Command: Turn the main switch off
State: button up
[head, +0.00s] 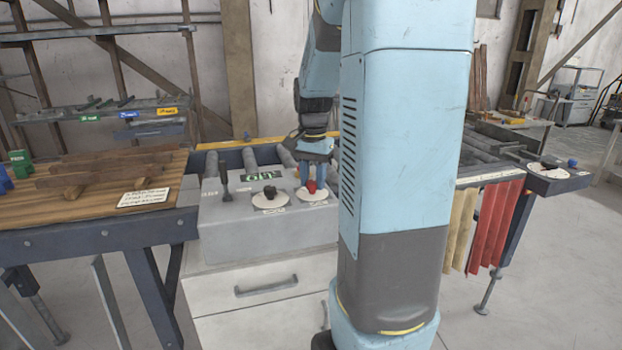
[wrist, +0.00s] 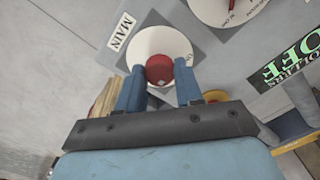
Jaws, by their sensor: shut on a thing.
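The main switch is a red knob (head: 311,187) on a white round dial (head: 318,198), on the right of the grey control box's top. In the wrist view the red knob (wrist: 159,70) sits on its dial (wrist: 172,43) beside a "MAIN" label (wrist: 122,31). My gripper (head: 311,176) reaches down onto the knob. In the wrist view its two blue fingers (wrist: 159,82) are shut on the red knob, one on each side. The dial's lettering is too small or partly hidden to read for certain.
A wooden bench (head: 170,187) adjoins on the left; rollers (head: 252,159) lie behind.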

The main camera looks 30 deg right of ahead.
aim_at(312, 181)
jog(key=shift+a+m, duration=0.15)
jog(key=shift+m, duration=0.25)
jog(key=o, duration=1)
jog(key=shift+o, duration=0.2)
notch_tip(312, 181, up, 14)
jog(key=shift+f, duration=0.15)
dwell(0.5)
jog(key=s+a+f+n+t, duration=0.2)
jog(key=s+a+n, duration=0.4)
jog(key=s+a, duration=0.2)
jog(key=s+a+f+n+t, duration=0.2)
jog(key=s+a+n+t, duration=0.1)
jog(key=s+a+n, duration=0.3)
jog(key=s+a, duration=0.2)
jog(key=s, duration=0.1)
jog(key=shift+s+a+f+t, duration=0.25)
jog(key=shift+a+f+t, duration=0.05)
jog(key=shift+f, duration=0.1)
